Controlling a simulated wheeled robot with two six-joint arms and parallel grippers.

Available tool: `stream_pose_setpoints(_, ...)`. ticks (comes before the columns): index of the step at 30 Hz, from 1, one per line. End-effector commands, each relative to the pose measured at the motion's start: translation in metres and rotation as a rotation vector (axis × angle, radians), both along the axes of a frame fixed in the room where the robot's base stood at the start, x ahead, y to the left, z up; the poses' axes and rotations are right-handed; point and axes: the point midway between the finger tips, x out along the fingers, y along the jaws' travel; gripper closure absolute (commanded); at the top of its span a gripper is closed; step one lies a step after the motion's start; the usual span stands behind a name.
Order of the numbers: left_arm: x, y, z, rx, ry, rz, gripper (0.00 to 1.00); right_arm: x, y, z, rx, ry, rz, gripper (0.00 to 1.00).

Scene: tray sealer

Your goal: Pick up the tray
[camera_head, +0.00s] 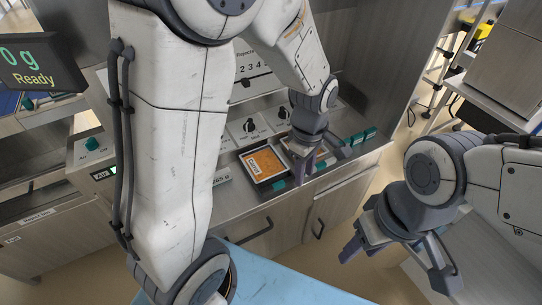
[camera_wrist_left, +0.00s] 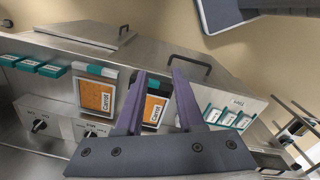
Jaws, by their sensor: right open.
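In the head view, a dark-rimmed tray (camera_head: 264,164) with orange contents and a white label lies on the bench. The left wrist view shows two such trays labelled Carrot: one (camera_wrist_left: 97,95) left of my fingers and another (camera_wrist_left: 155,110) seen between them. My left gripper (camera_head: 304,172) points down at the bench, right of the tray visible in the head view. In the wrist view its two purple fingers (camera_wrist_left: 160,72) are apart; whether they touch the tray between them is unclear. My right gripper (camera_head: 400,265) is open and empty, away from the bench.
Control knobs (camera_head: 250,125) stand on a panel behind the tray. Teal-edged pieces (camera_head: 358,138) lie to the right on the bench. A display reading "0 g Ready" (camera_head: 28,68) is at upper left. Cabinet doors with handles (camera_head: 320,228) are below the bench edge.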

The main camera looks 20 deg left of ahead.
Motion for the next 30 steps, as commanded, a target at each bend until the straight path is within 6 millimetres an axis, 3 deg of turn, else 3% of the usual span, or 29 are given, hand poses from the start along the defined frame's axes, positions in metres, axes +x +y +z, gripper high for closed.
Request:
stream_pose_setpoints(3, 0.032, 0.033, -0.032, 0.008, 0.019, 0.45, 0.62, 0.0, 0.0, -0.002, 0.0, 0.0, 0.0, 0.5)
stream_pose_setpoints(6, 0.05, 0.058, -0.054, 0.011, 0.026, 0.762, 0.62, 0.0, 0.0, -0.003, 0.0, 0.0, 0.0, 0.5)
stream_pose_setpoints(12, 0.067, 0.089, -0.082, 0.013, 0.03, 1.137, 0.62, 0.0, 0.0, -0.004, 0.0, 0.0, 0.0, 0.5)
stream_pose_setpoints(24, 0.069, 0.094, -0.134, 0.014, 0.032, 1.22, 0.62, 0.0, 0.0, -0.002, 0.0, 0.0, 0.0, 0.5)
stream_pose_setpoints(30, 0.069, 0.093, -0.148, 0.014, 0.032, 1.217, 0.62, 0.0, 0.0, 0.001, 0.0, 0.0, 0.0, 0.5)
